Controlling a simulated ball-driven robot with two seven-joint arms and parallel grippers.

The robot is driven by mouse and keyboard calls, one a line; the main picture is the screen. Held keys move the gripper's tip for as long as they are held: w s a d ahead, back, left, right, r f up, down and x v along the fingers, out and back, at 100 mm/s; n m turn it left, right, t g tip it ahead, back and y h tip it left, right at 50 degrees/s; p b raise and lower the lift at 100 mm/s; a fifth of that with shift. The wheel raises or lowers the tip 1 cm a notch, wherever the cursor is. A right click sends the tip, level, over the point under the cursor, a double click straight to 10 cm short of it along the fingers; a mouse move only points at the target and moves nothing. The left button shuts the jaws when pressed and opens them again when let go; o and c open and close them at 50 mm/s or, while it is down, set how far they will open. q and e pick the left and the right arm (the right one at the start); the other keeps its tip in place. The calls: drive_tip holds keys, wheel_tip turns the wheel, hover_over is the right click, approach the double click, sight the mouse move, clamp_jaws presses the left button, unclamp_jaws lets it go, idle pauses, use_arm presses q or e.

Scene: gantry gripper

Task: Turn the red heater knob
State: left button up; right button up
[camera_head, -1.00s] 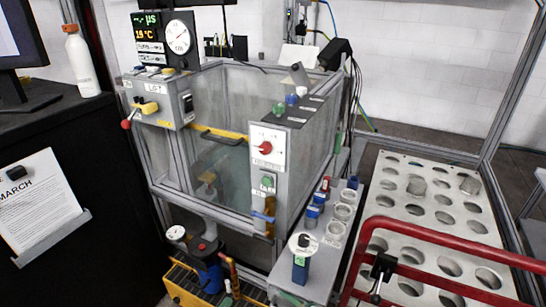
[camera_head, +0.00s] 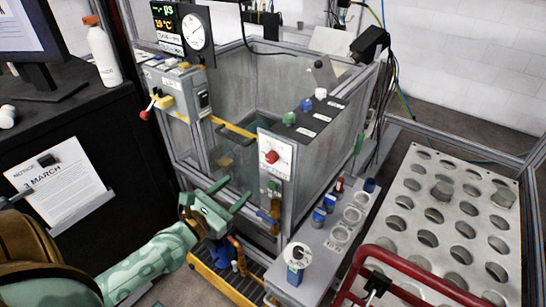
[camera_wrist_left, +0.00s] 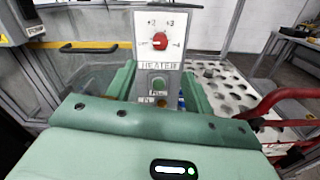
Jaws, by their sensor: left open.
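The red heater knob (camera_head: 271,157) sits on a white dial plate on the front corner post of the grey tank frame. In the left wrist view the knob (camera_wrist_left: 160,41) shows upright between numbered marks, with a HEATER label (camera_wrist_left: 160,65) below it. My left gripper (camera_head: 229,194) is pale green and open, in front of the tank, lower and to the left of the knob and apart from it. In the left wrist view its two fingers (camera_wrist_left: 160,84) stand wide apart, with the knob beyond and above them. My right gripper is out of view.
A green button (camera_wrist_left: 158,86) sits below the heater plate. A shelf with blue-capped bottles (camera_head: 319,214) and a red rail (camera_head: 385,257) lie to the right, beside a perforated tray (camera_head: 408,178).

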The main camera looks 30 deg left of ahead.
sight(269, 160)
use_arm(q)
drive_tip(key=w, duration=0.9)
drive_tip(key=w+d, duration=0.1)
drive_tip(key=w, duration=0.4)
drive_tip(key=shift+c, duration=0.3)
drive_tip(key=c, duration=0.9)
